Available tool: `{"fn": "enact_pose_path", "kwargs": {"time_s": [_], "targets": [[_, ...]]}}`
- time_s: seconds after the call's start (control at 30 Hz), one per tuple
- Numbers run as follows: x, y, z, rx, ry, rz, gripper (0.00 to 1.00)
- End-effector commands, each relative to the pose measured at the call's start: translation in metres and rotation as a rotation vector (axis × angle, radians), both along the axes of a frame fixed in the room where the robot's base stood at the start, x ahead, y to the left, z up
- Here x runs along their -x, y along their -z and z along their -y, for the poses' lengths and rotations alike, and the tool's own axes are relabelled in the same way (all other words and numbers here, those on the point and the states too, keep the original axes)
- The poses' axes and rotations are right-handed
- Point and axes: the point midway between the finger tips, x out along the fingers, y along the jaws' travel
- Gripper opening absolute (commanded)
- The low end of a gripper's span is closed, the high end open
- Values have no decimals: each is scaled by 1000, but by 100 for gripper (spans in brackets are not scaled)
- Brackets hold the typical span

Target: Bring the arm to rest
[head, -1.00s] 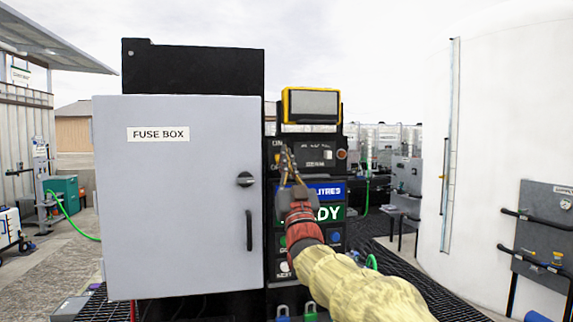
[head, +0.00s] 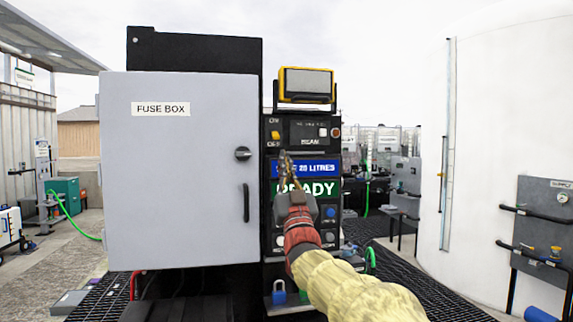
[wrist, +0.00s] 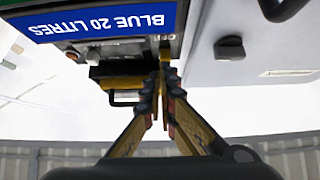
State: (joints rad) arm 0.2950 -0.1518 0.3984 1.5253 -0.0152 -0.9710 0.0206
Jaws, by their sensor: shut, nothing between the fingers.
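My gripper (head: 286,160) is in front of the black control panel (head: 267,220), over the left part of its blue and green displays. Its fingers are together and hold nothing. In the wrist view, the closed fingertips (wrist: 163,62) point toward the panel's edge beside the grey fuse box door. My arm, with a red wrist and a pale yellow sleeve, reaches in from the lower right. The gripper partly hides the green READY display (head: 318,188) and the blue litres display (head: 315,169). Whether the fingertips touch the panel cannot be told.
The closed grey fuse box (head: 180,210) stands just left of my gripper, with a protruding knob (head: 243,154) and handle (head: 246,203). A large white tank (head: 500,120) stands at right.

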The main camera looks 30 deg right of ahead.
Motion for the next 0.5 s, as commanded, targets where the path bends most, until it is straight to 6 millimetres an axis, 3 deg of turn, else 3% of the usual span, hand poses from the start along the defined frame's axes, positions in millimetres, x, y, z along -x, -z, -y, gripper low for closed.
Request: {"fn": "enact_pose_path", "kwargs": {"time_s": [0.1, 0.5], "targets": [[-1, 11, -1, 0, 0, 1, 0], [-1, 11, -1, 0, -1, 1, 0]]}}
